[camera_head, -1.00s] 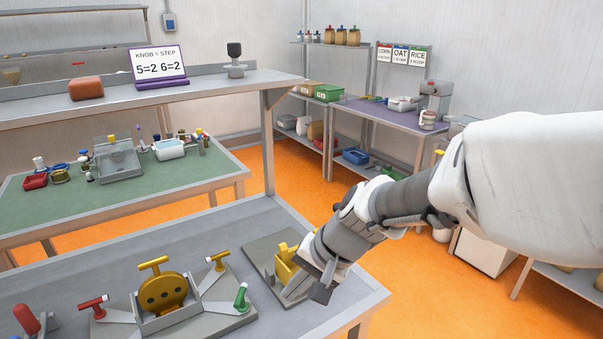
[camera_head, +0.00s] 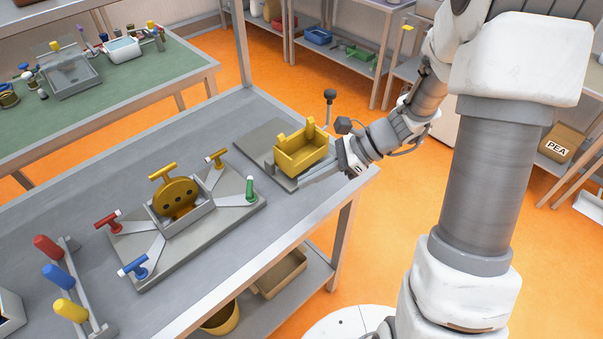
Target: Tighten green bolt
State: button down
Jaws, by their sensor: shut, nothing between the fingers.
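The green bolt (camera_head: 250,189) stands upright at the right end of a metal arm of the grey fixture plate (camera_head: 190,252) on the near bench. The fixture's middle holds a round yellow part (camera_head: 175,196) with a T-handle.
A rack with red, blue and yellow handles (camera_head: 67,280) stands at the bench's front left. The yellow box sits on a grey plate (camera_head: 250,140) close to my gripper. Bare bench (camera_head: 150,135) lies behind the fixture. A lower shelf holds bins (camera_head: 280,272).

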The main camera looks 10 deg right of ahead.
aim_at(250, 192)
jog(key=x, duration=0.7)
jog(key=shift+a+f+b, duration=0.25)
jog(key=shift+b, duration=0.05)
jog(key=shift+a+r+p, duration=0.15)
jog(key=shift+a+r, duration=0.1)
jog(key=shift+a, duration=0.35)
jog(key=shift+a+r+p, duration=0.15)
jog(key=shift+a+r, duration=0.1)
jog(key=shift+a, duration=0.4)
jog(key=shift+w+a+r, duration=0.1)
jog(key=shift+a, duration=0.45)
jog(key=shift+a, duration=0.1)
